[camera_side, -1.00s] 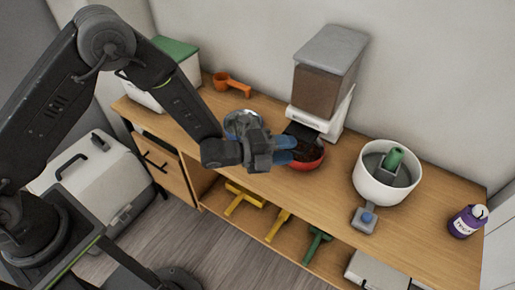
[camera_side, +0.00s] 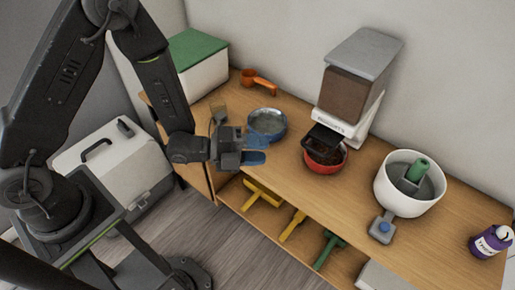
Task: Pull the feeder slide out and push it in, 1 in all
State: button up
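The feeder (camera_side: 346,93) stands at the back of the wooden counter, with a grey lid, a brown-filled hopper and a white base. Its dark slide (camera_side: 323,138) sticks out at the front of the base, over a red bowl (camera_side: 326,160) with brown food in it. My gripper (camera_side: 258,150) is to the left of the slide and apart from it, near the counter's front edge. Its blue fingers point right, and one partly covers the other. I cannot tell the gap between them. Nothing shows held in them.
A blue-rimmed metal bowl (camera_side: 267,124) sits just behind my gripper. An orange scoop (camera_side: 258,82) and a green-lidded box (camera_side: 199,62) are at the left. Yellow and green tools lie on the shelf below.

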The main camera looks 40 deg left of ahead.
jog(key=shift+d, duration=0.25)
jog(key=shift+c, duration=1.2)
jog(key=d, duration=0.1)
jog(key=d+f+n+t+y, duration=0.1)
jog(key=d, duration=0.1)
jog(key=d+n+t, duration=0.1)
jog(key=shift+w+d+f+y, duration=0.15)
jog(key=shift+w+d+y, duration=0.2)
jog(key=shift+w+y, duration=0.05)
jog(key=c, duration=0.5)
jog(key=d+n+t+y, duration=0.1)
jog(key=d+f+n+t+y, duration=0.1)
jog(key=shift+s+d+f+t, duration=0.2)
jog(key=shift+s+d+t, duration=0.2)
grip_shut()
jog(key=s+d+f+n+t+y, duration=0.1)
jog(key=s+f+n+t+y, duration=0.25)
jog(key=s+y, duration=0.4)
jog(key=w+r, duration=0.3)
jog(key=w, duration=1.1)
jog(key=shift+d+r, duration=0.15)
jog(key=shift+r, duration=0.25)
